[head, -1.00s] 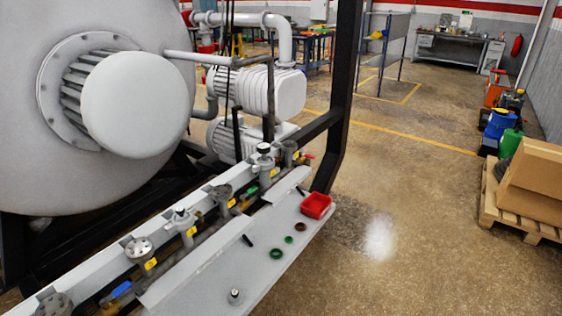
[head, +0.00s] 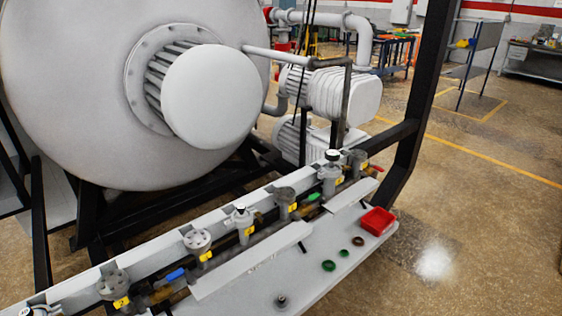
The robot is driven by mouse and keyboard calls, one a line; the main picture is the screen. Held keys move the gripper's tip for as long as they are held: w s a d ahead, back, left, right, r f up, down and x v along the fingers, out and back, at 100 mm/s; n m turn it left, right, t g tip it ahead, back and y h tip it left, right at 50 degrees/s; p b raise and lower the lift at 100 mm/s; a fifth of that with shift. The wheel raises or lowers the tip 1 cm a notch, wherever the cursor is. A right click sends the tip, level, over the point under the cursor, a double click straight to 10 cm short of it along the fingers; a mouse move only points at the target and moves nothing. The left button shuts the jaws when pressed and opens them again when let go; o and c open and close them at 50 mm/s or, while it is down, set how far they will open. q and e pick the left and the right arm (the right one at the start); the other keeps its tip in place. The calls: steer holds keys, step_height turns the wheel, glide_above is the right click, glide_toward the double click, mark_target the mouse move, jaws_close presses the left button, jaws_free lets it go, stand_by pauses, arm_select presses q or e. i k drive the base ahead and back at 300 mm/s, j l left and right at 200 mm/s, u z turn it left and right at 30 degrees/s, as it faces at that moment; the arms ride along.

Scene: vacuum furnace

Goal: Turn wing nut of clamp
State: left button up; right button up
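A row of grey valve fittings with yellow tags runs along a white rail at the front of the furnace, among them one with a flanged top (head: 198,240), one with a small knob on top (head: 241,215) and one with a dark-topped gauge (head: 330,172). Another flanged fitting (head: 114,286) stands at the lower left. A clamp with a wing nut cannot be made out at this size. A small metal part with a dark top (head: 281,301) stands on the grey shelf (head: 312,285). Neither of my grippers is in view.
A red tray (head: 377,221), green rings (head: 329,265) and a brown ring (head: 358,241) lie on the shelf. The furnace vessel (head: 60,90) fills the left behind the rail. A black frame post (head: 430,85) rises at right. Open floor (head: 490,220) lies right.

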mark_target(323, 173)
steer(key=i+l+u, duration=0.35)
steer(key=l, duration=0.2)
steer(key=i+l+u, duration=0.1)
steer(key=l+u, duration=0.25)
steer(key=l, duration=0.2)
steer(key=i+l+u, duration=0.1)
steer(key=l+u, duration=0.3)
steer(key=l, duration=0.25)
steer(key=l+u, duration=0.35)
steer(key=l, duration=0.3)
